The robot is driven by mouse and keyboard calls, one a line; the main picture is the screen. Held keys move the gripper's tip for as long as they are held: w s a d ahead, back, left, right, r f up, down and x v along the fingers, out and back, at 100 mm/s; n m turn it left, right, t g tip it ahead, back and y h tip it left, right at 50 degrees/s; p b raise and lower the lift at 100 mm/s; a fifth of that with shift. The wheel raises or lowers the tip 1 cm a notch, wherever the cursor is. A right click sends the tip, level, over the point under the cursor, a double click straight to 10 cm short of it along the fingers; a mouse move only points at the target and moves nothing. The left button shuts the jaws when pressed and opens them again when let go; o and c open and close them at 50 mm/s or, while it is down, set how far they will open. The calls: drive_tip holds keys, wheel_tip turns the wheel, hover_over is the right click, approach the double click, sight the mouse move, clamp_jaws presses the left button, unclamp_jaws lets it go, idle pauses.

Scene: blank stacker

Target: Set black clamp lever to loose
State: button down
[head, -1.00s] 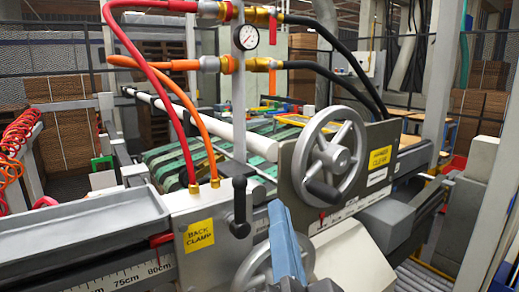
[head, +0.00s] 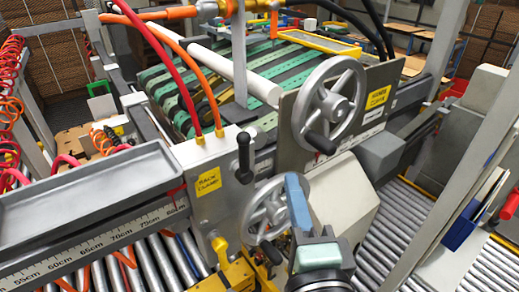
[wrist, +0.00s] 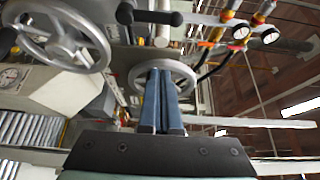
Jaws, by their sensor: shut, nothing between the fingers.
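The black clamp lever (head: 244,158) stands upright on a grey plate, next to a yellow "BACK CLAMP" label (head: 208,181). Its round knob is at the top. In the wrist view, which is turned sideways, a black lever (wrist: 150,17) that appears to be the same one lies near the top edge. My gripper (head: 292,178) is shut and empty. Its blue fingers point up and forward, right of and slightly below the lever in the head view, apart from it. In the wrist view the fingertips (wrist: 161,72) overlap a handwheel's rim.
A lower handwheel (head: 255,213) sits just left of my fingers. An upper handwheel (head: 310,112) with a black handle is beyond them. Red (head: 176,75) and orange hoses rise behind the lever. A grey tray (head: 90,195) is at left, and rollers (head: 470,262) lie at right.

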sight(241, 155)
drive_tip(key=w+b, duration=0.1)
drive_tip(key=b, duration=0.3)
drive_tip(key=w+b, duration=0.1)
drive_tip(key=b, duration=0.4)
drive_tip(key=shift+w+a+f, duration=0.15)
drive_tip(key=shift+w+f, duration=0.05)
drive_tip(key=shift+f, duration=0.05)
drive_tip(key=shift+b, duration=0.5)
drive_tip(key=w+a+p, duration=0.4)
drive_tip(key=w+p, duration=0.1)
drive_tip(key=w, duration=0.1)
drive_tip(key=shift+a+r, duration=0.15)
drive_tip(key=shift+r, duration=0.1)
drive_tip(key=shift+a+f, duration=0.1)
drive_tip(key=shift+f, duration=0.05)
